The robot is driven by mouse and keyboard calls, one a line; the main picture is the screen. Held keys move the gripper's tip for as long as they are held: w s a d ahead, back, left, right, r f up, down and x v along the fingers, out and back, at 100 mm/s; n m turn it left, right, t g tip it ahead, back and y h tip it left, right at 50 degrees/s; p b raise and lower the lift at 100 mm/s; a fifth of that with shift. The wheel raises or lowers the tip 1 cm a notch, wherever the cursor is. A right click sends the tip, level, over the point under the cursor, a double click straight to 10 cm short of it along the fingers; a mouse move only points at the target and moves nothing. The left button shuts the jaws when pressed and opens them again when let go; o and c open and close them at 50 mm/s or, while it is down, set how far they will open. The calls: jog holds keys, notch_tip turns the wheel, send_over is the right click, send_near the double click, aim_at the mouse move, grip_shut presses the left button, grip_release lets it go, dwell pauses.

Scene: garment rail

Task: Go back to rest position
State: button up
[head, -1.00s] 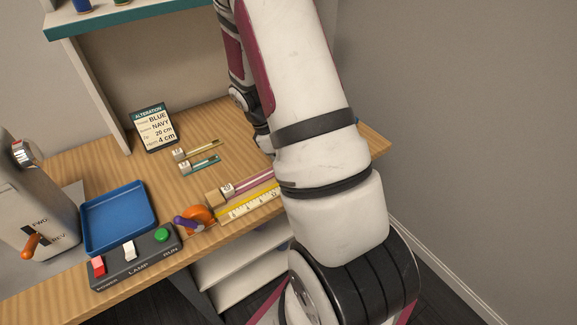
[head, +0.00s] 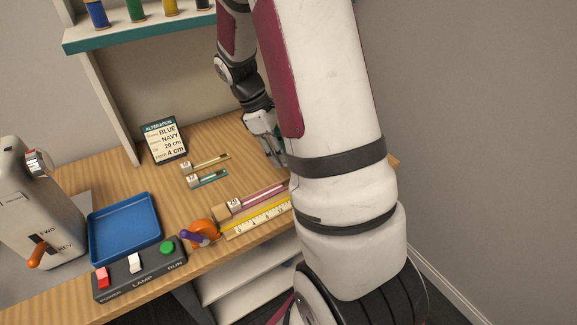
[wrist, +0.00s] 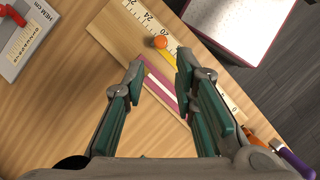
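My gripper (wrist: 160,75) is open and empty in the wrist view, its two green-padded fingers apart above the wooden table. Below it lie a wooden board with a yellow ruler (wrist: 136,19) and a magenta strip (wrist: 158,82). An orange knob (wrist: 161,42) sits by the ruler between the fingertips. In the head view my gripper (head: 275,158) is partly hidden behind my own arm, low over the right part of the table (head: 225,145).
A blue tray (head: 124,228), a switch panel (head: 140,268) and a sewing machine (head: 38,215) stand at the left. A shelf with spools (head: 135,10) is above. A grey hem lever box (wrist: 30,38) shows in the wrist view.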

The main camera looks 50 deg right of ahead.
jog(key=shift+w+a+r, duration=0.15)
jog(key=shift+w+r, duration=0.1)
jog(key=shift+r, duration=0.4)
jog(key=s+a+r+m+t+p, duration=0.1)
jog(key=s+a+r+m+t, duration=0.15)
jog(key=a+r, duration=0.45)
jog(key=s+a+r+m+t+p, duration=0.1)
jog(key=s+a+r+t+p, duration=0.15)
jog(key=a+r, duration=0.5)
jog(key=s+a+r+m+t+y, duration=0.1)
jog(key=s+a+r, duration=0.2)
jog(key=s, duration=0.3)
jog(key=s+a+r+m+t+y+p, duration=0.1)
jog(key=s+a+r+t, duration=0.1)
jog(key=s+a+r, duration=0.2)
jog(key=shift+s+a+r, duration=0.3)
jog(key=shift+s+a, duration=0.1)
jog(key=shift+s, duration=0.5)
jog(key=shift+c, duration=0.3)
